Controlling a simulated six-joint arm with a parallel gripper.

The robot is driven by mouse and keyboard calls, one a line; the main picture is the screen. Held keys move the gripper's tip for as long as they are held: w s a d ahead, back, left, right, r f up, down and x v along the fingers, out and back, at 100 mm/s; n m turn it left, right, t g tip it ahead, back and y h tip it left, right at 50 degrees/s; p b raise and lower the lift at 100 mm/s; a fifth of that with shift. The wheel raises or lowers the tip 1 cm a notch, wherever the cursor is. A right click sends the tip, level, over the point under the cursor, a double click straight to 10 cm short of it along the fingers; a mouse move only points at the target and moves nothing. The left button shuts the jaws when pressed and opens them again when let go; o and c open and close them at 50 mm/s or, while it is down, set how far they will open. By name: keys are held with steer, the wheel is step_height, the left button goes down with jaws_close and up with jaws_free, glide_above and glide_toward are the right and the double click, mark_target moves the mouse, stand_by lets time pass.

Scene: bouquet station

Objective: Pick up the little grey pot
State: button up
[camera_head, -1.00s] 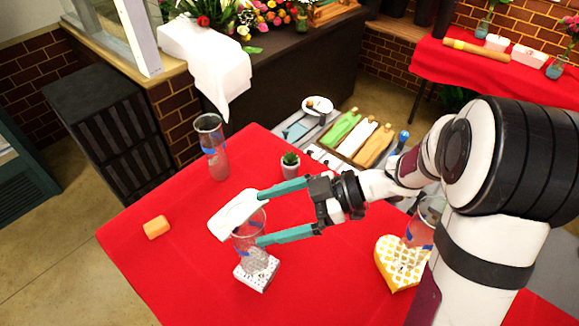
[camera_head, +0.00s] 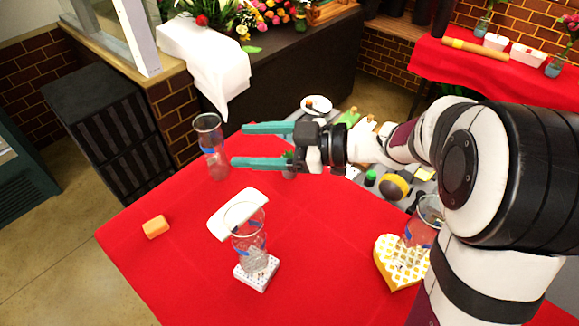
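The little grey pot (camera_head: 288,174) stands on the red table near its back edge. Nothing shows between the fingers. The fingertips extend left past the pot in the picture; I cannot tell how high the gripper is above it.
A tall glass vase (camera_head: 210,150) stands left of the fingertips. Another vase (camera_head: 249,240) stands on a white patterned block (camera_head: 257,272), beside a white slab (camera_head: 225,215). An orange block (camera_head: 156,227) lies left. A heart-shaped yellow piece (camera_head: 400,262) is at right.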

steer(key=w+d+r+m+t+h, duration=0.1)
steer(key=w+r+m+t, duration=0.15)
steer(key=w+t, duration=0.3)
steer(key=w+r+m+t+h, duration=0.1)
steer(key=w+r+m+t, duration=0.1)
steer(key=w+r+t, duration=0.35)
steer(key=m+t+h, duration=0.3)
steer(key=m+h, duration=0.7)
steer(key=h, duration=0.2)
glide_above(291, 151)
steer(key=s, duration=0.2)
step_height(291, 151, down, 3)
steer(key=f+m+g+h, duration=0.1)
steer(key=f, duration=0.9)
steer(key=f+m+g+h, duration=0.1)
steer(key=f+m, duration=0.1)
steer(key=f, duration=0.8)
steer(key=a+f+m+g+h, duration=0.1)
steer(key=f+m+g, duration=0.1)
steer(key=f, duration=0.8)
steer(key=shift+s+h, duration=0.35)
steer(key=shift+h, duration=0.05)
steer(key=x, duration=0.4)
steer(key=shift+w+d+f, duration=0.15)
steer(key=shift+w+f, duration=0.05)
steer(key=shift+w, duration=0.25)
steer(key=shift+f, duration=0.1)
jaws_close()
